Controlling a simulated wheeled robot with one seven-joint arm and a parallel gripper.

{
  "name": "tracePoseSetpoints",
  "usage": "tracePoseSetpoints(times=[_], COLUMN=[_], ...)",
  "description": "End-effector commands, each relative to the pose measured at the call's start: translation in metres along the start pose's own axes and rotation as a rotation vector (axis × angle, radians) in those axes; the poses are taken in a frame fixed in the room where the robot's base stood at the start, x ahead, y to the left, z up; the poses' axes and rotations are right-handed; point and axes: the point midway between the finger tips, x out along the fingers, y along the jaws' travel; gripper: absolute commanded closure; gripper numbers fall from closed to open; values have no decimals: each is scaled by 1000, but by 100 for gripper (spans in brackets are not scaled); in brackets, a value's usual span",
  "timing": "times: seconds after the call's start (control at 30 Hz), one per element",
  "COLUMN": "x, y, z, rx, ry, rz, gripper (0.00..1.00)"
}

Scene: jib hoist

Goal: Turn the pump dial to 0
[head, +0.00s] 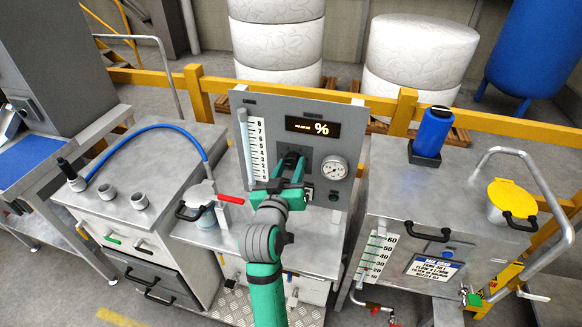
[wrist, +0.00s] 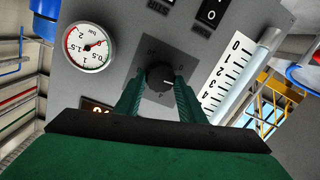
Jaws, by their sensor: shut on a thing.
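The pump dial (wrist: 159,77) is a dark round knob with a small light mark, on a dark square plate on the grey control panel (head: 292,107). My gripper (wrist: 159,83) is shut on the dial, one green finger on each side of it. The head view shows my gripper (head: 280,178) at the panel, where it hides the dial.
A pressure gauge (head: 334,168) and a vertical scale (head: 256,147) flank the dial. A tank with a blue bottle (head: 432,131) and yellow lid (head: 512,197) stands right. A yellow rail (head: 238,86) runs behind.

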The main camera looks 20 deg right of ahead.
Motion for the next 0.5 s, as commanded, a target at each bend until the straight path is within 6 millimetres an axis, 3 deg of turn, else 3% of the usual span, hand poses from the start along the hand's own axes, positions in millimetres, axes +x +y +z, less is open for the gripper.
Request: tracePoseSetpoints(times=[0.5], x=[0], y=[-3], z=[0], rx=[-463], ry=[-28], rz=[34], gripper=[86])
